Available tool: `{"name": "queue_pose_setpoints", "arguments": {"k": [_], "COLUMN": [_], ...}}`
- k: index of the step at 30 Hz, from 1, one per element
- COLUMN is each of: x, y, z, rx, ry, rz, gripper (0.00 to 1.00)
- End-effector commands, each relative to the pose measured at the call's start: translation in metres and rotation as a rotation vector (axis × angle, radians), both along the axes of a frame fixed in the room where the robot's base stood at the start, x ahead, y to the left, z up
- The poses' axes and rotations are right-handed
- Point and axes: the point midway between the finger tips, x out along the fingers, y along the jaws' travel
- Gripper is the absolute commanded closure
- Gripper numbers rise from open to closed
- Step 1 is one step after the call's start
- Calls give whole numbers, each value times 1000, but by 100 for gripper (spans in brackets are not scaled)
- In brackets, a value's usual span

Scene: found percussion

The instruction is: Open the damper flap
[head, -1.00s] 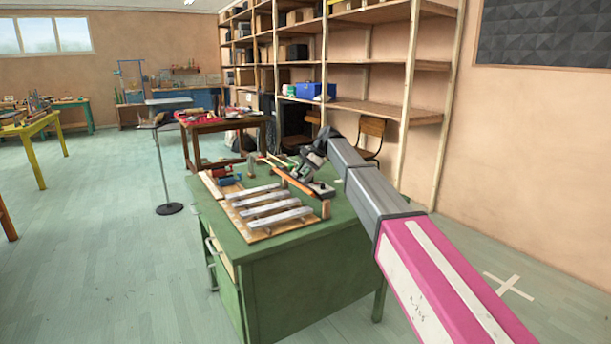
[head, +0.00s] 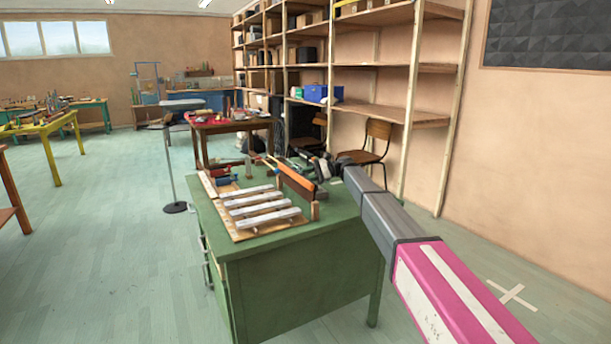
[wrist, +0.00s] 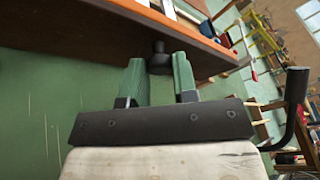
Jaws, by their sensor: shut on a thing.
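The damper flap (head: 295,183) is a long orange-brown board beside the metal bars on the green desk. In the head view it stands tilted up on its edge, its broad face visible. In the wrist view the flap (wrist: 185,32) crosses the top of the picture, and a black knob (wrist: 159,58) sticks out from it. My gripper (wrist: 159,68) has its green fingers on either side of this knob, shut on it. In the head view my gripper (head: 326,168) is at the flap's far side, partly hidden by the flap and my wrist.
Several pale metal bars (head: 262,209) lie on a wooden frame on the green desk (head: 300,262), left of the flap. Red and blue cylinders (head: 222,176) sit at the desk's back left. A chair (head: 376,140) and shelves (head: 390,112) stand behind. The floor at left is open.

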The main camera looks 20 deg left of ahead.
Motion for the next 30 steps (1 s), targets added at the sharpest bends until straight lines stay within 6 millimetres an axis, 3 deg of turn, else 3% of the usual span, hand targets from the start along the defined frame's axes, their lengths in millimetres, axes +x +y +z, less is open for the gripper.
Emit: {"name": "queue_pose_setpoints", "arguments": {"k": [22, 23, 24, 30], "x": [3, 3, 3, 3], "y": [-3, -3, -3, -3], "z": [-5, -5, -5, -5], "rx": [52, 52, 52, 53], "ry": [63, 63, 63, 63], "rz": [2, 2, 2, 1], "gripper": [100, 63, 50, 48]}}
